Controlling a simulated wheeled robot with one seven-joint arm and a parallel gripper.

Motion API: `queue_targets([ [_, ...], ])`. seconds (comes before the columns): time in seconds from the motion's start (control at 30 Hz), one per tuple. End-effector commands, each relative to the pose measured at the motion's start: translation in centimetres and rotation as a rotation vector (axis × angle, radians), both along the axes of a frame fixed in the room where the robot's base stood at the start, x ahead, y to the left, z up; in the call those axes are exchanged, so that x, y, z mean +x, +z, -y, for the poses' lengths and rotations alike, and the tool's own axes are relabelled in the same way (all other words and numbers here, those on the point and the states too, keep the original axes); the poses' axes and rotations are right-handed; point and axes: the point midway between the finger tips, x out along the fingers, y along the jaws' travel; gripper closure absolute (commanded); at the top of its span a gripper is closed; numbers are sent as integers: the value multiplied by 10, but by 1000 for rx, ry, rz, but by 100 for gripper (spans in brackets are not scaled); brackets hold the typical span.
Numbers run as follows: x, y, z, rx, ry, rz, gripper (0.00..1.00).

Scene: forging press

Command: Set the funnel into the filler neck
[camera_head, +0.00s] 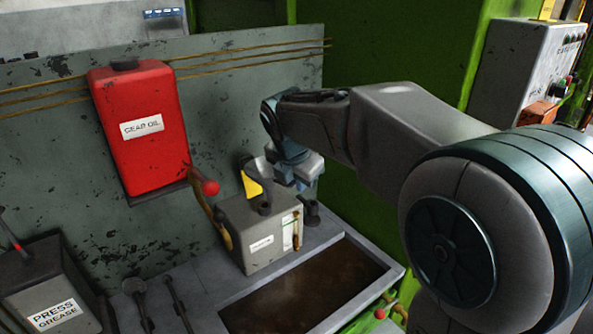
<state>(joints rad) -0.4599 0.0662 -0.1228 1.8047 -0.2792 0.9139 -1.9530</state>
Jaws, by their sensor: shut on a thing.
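A grey funnel (260,170) stands over a small grey tank (240,225), with its wide mouth up and its narrow end down. The dark filler neck (265,208) is on top of the tank, directly below the funnel. From this view I cannot tell whether the spout is inside the neck or just above it. My gripper (279,174) reaches in from the right and is shut on the funnel's right side. Its fingertips are small and partly hidden here.
A red gear oil can (143,125) hangs on the back panel at left. A red-knobbed lever (209,188) stands close left of the tank. A dark cap (311,212) sits right of it. A brown-bottomed tray (300,300) lies in front. A press grease box (45,285) is at lower left.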

Motion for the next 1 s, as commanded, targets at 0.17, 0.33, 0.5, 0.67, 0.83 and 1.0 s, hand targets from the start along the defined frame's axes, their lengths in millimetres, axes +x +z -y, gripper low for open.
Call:
queue_targets([
  [0.17,4,-1,-1,1,0,1,100],
  [0.33,11,-6,-6,0,-1,-1,100],
  [0.5,21,-11,-14,1,0,-1,100],
  [0.67,25,-22,-16,0,-1,0,100],
  [0.83,24,-29,-17,0,1,-1,100],
  [1.0,24,-30,-17,0,1,1,100],
])
